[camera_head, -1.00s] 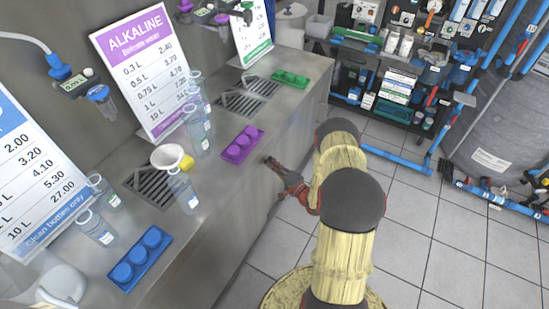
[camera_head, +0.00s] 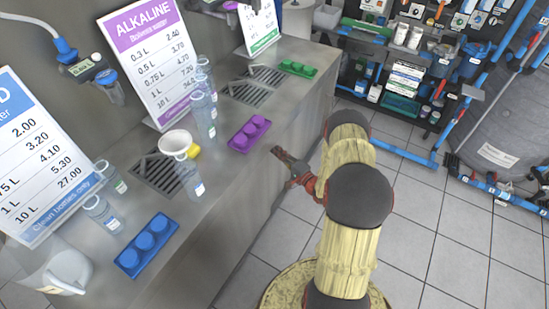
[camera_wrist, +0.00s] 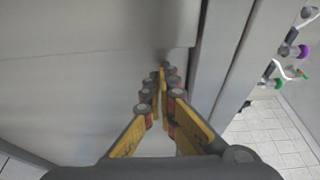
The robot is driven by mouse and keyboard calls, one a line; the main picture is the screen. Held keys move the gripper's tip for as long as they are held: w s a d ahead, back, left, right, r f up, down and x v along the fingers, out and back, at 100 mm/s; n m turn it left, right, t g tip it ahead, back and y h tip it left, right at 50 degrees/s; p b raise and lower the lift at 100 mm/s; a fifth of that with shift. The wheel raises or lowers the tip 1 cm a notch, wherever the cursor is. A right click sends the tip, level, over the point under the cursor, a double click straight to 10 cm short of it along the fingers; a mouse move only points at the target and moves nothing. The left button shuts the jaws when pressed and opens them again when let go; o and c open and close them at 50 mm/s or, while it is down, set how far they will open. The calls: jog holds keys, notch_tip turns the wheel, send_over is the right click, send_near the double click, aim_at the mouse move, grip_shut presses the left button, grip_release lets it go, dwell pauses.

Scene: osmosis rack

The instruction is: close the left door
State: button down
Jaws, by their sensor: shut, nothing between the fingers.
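The grey cabinet front (camera_head: 250,215) drops below the counter edge in the head view; no open door stands out there. In the wrist view a flat light-grey door panel (camera_wrist: 70,95) fills the left and middle. A dark upright gap runs along its right edge, with another grey panel (camera_wrist: 222,60) beyond. I cannot tell how far the door stands open. My gripper (camera_wrist: 163,76) is shut and empty, its fingertips close to the panel near that gap; contact is unclear. In the head view my gripper (camera_head: 280,154) is beside the counter's front edge, below the purple tray.
The counter holds a blue tray (camera_head: 147,245), a purple tray (camera_head: 249,133), a green tray (camera_head: 298,68) and several clear bottles near the edge. A shelf rack (camera_head: 420,75) and grey tank (camera_head: 510,125) with blue pipes stand at right. Tiled floor (camera_head: 430,235) is open between.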

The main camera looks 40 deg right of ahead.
jog(key=s+d+p, duration=0.2)
jog(key=s, duration=0.7)
jog(key=shift+s+d+p, duration=0.15)
jog(key=shift+s+p, duration=0.1)
jog(key=shift+p, duration=0.15)
